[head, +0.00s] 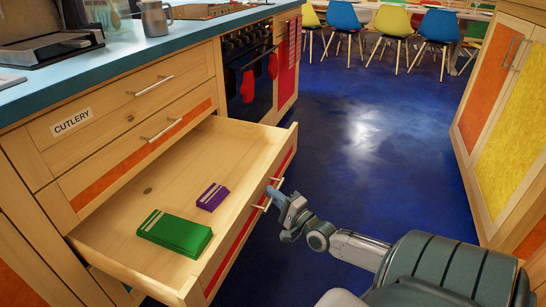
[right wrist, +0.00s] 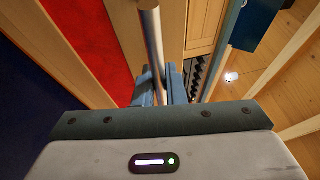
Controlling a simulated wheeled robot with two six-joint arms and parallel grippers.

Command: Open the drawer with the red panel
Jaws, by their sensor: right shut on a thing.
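The drawer (head: 125,207) with the red panel (head: 234,249) stands pulled well out of the wooden cabinet, below an orange-panelled drawer. A green box (head: 174,234) and a smaller purple box (head: 212,197) lie inside it. My right gripper (head: 273,196) is at the drawer's front, shut on its metal bar handle (head: 262,207). In the right wrist view the handle (right wrist: 152,40) runs between the blue fingers (right wrist: 158,88), beside the red panel (right wrist: 88,42). My left gripper is not in view.
Above are a shut orange-panelled drawer (head: 100,180) and a shut drawer labelled CUTLERY (head: 73,122). An oven (head: 245,75) is farther along. Orange and yellow cabinet doors (head: 512,125) stand at the right. The blue floor (head: 385,150) between is clear.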

